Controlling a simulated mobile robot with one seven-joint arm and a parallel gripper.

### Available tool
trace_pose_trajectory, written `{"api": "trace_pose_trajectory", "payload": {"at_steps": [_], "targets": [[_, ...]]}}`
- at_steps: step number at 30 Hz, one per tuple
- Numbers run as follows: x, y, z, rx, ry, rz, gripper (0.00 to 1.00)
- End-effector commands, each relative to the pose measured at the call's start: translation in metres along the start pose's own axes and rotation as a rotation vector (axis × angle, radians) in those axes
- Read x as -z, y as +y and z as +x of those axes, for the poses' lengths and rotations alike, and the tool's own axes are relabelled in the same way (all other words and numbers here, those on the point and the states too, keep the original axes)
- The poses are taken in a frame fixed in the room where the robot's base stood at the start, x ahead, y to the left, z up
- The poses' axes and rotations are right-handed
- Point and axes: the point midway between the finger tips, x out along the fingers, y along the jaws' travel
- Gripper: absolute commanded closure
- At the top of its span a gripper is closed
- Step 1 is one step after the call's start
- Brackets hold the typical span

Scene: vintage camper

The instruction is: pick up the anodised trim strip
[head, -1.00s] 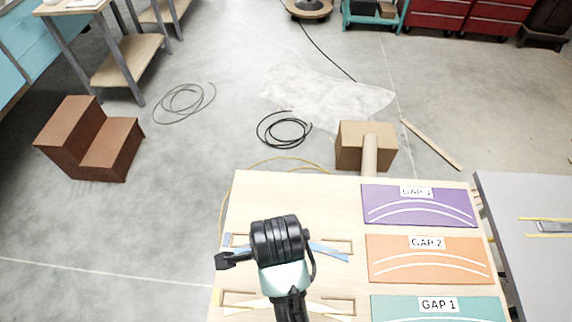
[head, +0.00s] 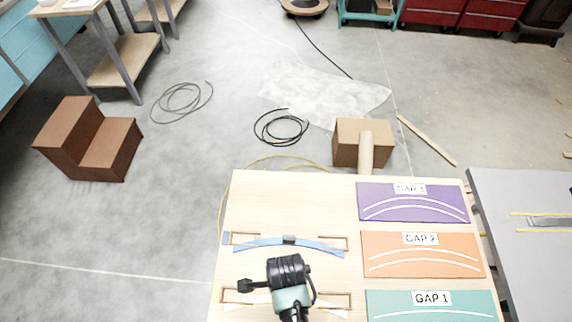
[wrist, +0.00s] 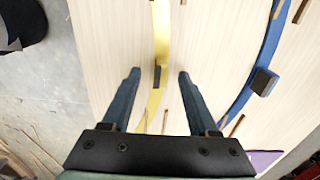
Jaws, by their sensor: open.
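Two thin curved strips lie on the pale wooden table (head: 250,200). I cannot tell for sure which one is the anodised trim strip. The blue strip (head: 318,243) has a dark block on its middle and also shows in the wrist view (wrist: 271,45). The yellow strip (wrist: 161,35) is nearer me, and its ends show beside my arm in the head view (head: 258,304). My gripper (wrist: 159,75) is open and empty above the yellow strip. Its fingers appear on either side of that strip's small dark block (wrist: 157,76). My arm hides this strip's middle in the head view.
Purple (head: 414,202), orange (head: 423,254) and teal (head: 430,306) panels labelled GAP 3, GAP 2 and GAP 1 lie along the table's right side. Thin wooden brackets stand by the strips' ends. A grey table (head: 530,260) stands to the right. The table's far left is clear.

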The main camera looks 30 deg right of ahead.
Motion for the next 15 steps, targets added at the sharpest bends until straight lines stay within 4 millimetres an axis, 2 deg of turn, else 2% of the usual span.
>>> {"api": "trace_pose_trajectory", "payload": {"at_steps": [6,13,15], "targets": [[0.0,-0.001,0.018,0.001,0.0,0.0,0.4],[0.0,-0.001,0.019,0.002,0.0,0.0,0.4],[0.0,-0.001,0.019,0.002,0.0,0.0,0.51]]}}
